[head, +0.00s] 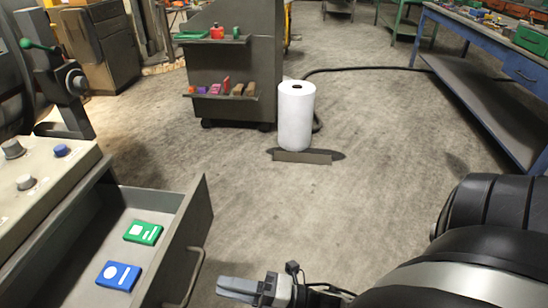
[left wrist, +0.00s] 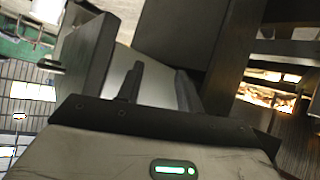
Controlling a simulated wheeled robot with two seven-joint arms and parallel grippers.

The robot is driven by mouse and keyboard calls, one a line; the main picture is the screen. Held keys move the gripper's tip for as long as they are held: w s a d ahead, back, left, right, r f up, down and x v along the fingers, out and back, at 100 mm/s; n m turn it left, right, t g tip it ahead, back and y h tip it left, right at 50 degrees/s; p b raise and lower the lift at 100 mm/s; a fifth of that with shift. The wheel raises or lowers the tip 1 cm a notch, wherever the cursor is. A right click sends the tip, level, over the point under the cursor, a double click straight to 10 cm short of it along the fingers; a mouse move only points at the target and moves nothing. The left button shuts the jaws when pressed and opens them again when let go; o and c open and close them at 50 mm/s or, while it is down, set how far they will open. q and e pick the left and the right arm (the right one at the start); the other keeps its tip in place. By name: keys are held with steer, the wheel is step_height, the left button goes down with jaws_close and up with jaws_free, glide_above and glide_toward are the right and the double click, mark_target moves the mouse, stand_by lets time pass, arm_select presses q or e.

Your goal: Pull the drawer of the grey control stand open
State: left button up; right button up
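The grey control stand (head: 50,190) is at the left of the head view, with knobs on its pale sloping top. Its drawer (head: 198,225) stands pulled out, showing a green box (head: 143,232) and a blue box (head: 119,275) inside. The bar handle (head: 197,270) is on the drawer's front. My right gripper (head: 228,288) is just right of the handle, apart from it, with its fingers pointing left; their gap cannot be made out. My left gripper (left wrist: 158,82) shows only in the left wrist view, its two dark fingers apart and nothing visible gripped between them.
A white roll (head: 296,115) stands on the floor beyond the drawer, beside a grey cart (head: 235,70) with small items on its shelves. A blue workbench (head: 480,85) is at the right. A dark hose (head: 370,69) crosses the floor. The middle floor is clear.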

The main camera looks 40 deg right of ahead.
arm_select(q)
steer(key=shift+b, duration=0.35)
arm_select(e)
steer(key=v, duration=0.8)
steer(key=shift+d, duration=0.2)
arm_select(q)
steer(key=shift+f, duration=0.15)
arm_select(e)
steer(key=shift+s, duration=0.15)
